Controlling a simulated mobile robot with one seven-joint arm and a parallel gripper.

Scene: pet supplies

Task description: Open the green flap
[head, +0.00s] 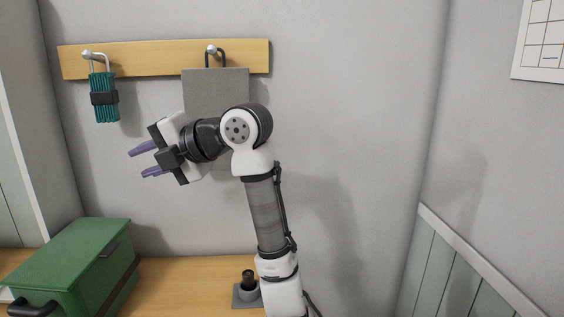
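A green box (112,286) stands at the lower left on the wooden surface. Its flat green top (68,252), which looks like the flap, lies shut. The box's near end is cut off by the picture edge. My gripper (138,164) is in the air above and to the right of the box, clear of it. Its two purple fingers point left, are apart, and have nothing between them.
A wooden rail (150,57) on the back wall holds a teal bundle (104,98) and a grey hanging bag (212,84), partly behind my arm. A dark knob on a grey base (245,297) sits on the wooden top (185,285), which is otherwise bare.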

